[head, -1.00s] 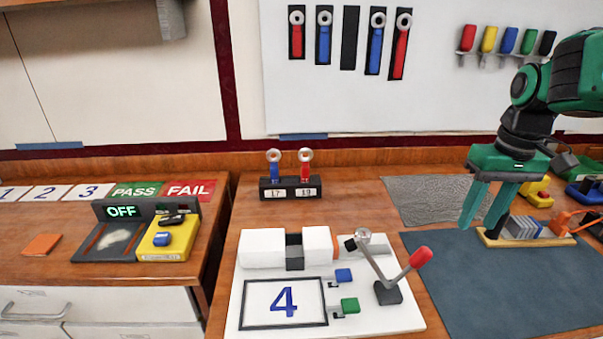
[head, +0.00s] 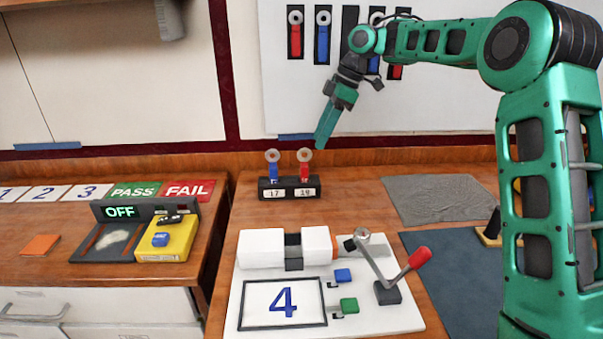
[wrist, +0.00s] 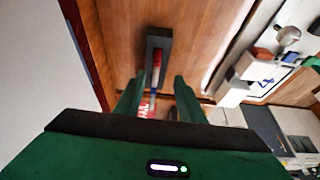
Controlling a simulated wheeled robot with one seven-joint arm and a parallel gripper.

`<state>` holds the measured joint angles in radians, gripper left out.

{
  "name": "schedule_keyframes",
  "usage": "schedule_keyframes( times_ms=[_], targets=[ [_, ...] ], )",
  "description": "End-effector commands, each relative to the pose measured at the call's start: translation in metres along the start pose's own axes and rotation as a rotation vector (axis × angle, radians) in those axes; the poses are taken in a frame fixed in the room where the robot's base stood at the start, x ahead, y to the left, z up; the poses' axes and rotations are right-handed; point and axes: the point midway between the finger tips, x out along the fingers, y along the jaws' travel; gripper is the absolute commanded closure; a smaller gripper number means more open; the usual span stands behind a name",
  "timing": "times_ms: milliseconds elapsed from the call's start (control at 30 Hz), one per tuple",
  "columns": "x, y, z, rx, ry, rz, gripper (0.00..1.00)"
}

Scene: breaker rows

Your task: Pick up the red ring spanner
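The red ring spanner (head: 304,168) stands upright in the right slot of a black holder (head: 290,193), its pale ring at the top. A blue ring spanner (head: 273,167) stands in the left slot beside it. My gripper (head: 324,128) is above and slightly right of the red spanner in the head view, pointing down, apart from it. In the wrist view my gripper (wrist: 155,95) has its two green fingers spread with nothing held. The red spanner (wrist: 156,68) shows between and beyond the fingertips there, and the holder (wrist: 158,42) behind it.
Several more ring spanners hang on the white wall board (head: 270,90), partly hidden by my arm. A white fixture (head: 240,310) with a red-knobbed lever (head: 419,257) stands in front of the holder. Bare wooden bench (head: 350,185) lies right of the holder.

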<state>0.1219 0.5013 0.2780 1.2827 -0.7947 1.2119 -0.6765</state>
Motion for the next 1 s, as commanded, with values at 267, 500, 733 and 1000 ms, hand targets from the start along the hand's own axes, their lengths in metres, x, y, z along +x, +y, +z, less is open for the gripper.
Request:
schedule_keyframes(
  times_ms=[267, 500, 733, 1000],
  targets=[
    [0.037, 0.001, -0.003, -0.015, 0.003, -0.005, 0.64],
    [0.056, 0.002, -0.003, -0.013, 0.003, -0.002, 0.64],
    [0.073, 0.005, -0.005, -0.013, 0.002, -0.003, 0.64],
    [0.106, 0.008, -0.007, -0.013, 0.003, -0.002, 0.64]
  ],
)
